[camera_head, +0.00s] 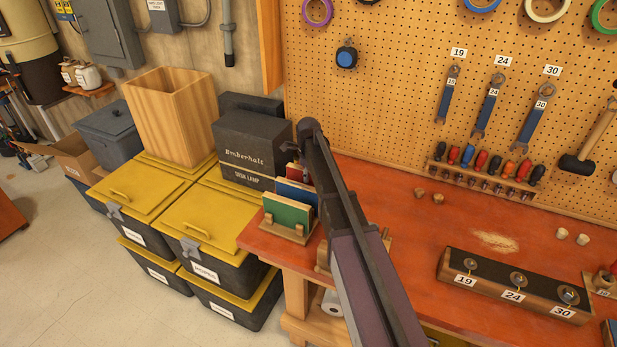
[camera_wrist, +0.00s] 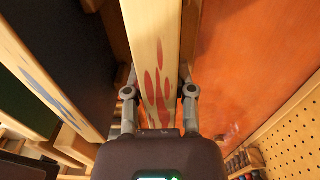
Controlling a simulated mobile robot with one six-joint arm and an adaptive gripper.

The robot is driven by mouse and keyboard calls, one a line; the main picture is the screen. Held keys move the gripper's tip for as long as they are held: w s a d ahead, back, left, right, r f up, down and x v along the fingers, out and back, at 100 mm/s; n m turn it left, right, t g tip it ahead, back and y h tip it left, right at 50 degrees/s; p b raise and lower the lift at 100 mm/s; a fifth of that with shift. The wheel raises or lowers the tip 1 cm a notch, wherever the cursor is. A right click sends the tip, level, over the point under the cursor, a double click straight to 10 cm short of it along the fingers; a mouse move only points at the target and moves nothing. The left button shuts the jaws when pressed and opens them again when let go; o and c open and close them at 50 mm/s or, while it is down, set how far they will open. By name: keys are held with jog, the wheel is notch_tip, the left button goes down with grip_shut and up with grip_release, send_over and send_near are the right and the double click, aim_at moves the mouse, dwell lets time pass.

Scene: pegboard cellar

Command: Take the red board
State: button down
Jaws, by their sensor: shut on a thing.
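The red board (camera_head: 294,172) shows as a small red strip behind the blue board in the head view, partly hidden by my arm. In the wrist view its pale wooden edge with red marks (camera_wrist: 152,40) runs between my fingers. My gripper (camera_wrist: 160,95) is shut on this edge, one finger on each side. The blue board (camera_head: 298,194) and the green board (camera_head: 287,213) stand upright in a wooden rack (camera_head: 285,232) at the bench's left end. I cannot tell whether the red board touches the rack.
A dark lamp box (camera_head: 250,150) stands close behind the boards, on yellow-lidded bins (camera_head: 215,222). The orange bench top (camera_head: 400,215) is mostly clear right of my arm. A block with numbered bolts (camera_head: 515,285) lies near its front. A pegboard (camera_head: 410,80) with tools rises behind.

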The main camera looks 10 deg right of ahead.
jog(key=shift+r+p, duration=4.75)
jog(key=shift+r, duration=0.1)
jog(key=shift+r, duration=0.15)
